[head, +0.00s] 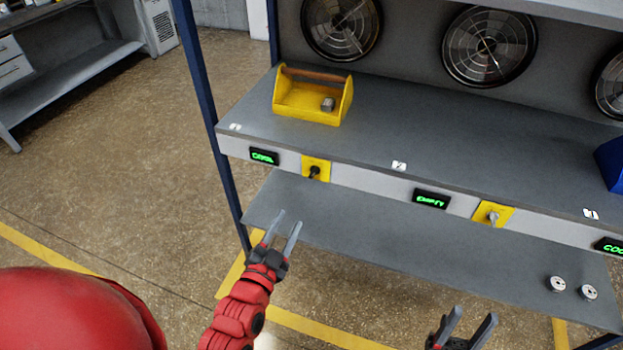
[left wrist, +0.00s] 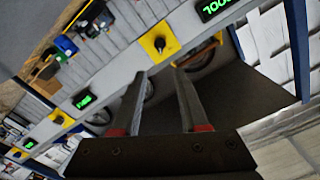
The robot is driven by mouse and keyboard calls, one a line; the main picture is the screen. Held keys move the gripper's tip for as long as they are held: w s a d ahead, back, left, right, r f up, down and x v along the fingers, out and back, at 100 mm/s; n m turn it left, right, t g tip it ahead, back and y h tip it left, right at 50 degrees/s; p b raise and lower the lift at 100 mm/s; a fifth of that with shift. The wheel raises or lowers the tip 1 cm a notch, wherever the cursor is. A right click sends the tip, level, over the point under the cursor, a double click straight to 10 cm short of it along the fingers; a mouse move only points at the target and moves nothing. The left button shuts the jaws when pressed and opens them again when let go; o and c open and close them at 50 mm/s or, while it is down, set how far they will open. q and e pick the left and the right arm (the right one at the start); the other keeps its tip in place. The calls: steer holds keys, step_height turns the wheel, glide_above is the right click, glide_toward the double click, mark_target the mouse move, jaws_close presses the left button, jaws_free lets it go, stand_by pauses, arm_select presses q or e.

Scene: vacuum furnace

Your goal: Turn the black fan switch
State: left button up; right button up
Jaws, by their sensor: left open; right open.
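The black fan switch (head: 314,171) sits on a yellow plate on the front edge of the shelf, just right of a green-lit display (head: 264,156). It also shows in the left wrist view (left wrist: 160,45), beyond the fingertips. My left gripper (head: 283,221) is open and empty, below and left of the black switch and apart from it. In the left wrist view its two fingers (left wrist: 165,75) point toward the shelf front. My right gripper (head: 470,322) is open at the bottom edge of the head view, with nothing seen between its fingers.
A second yellow plate with a light grey switch (head: 492,214) lies further right, beside a display reading EMPTY (head: 432,199). A yellow toolbox (head: 312,97) stands on the upper shelf. Two small round pieces (head: 573,287) rest on the lower shelf (head: 400,250). A blue post (head: 205,90) stands at the left.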

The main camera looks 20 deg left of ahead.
arm_select(q)
steer(key=b, duration=0.3)
glide_toward(312, 176)
steer(key=w+p, duration=0.2)
steer(key=w, duration=0.6)
steer(key=shift+w+d+r, duration=0.1)
steer(key=shift+d, duration=0.05)
steer(key=shift+w, duration=0.55)
jaws_close()
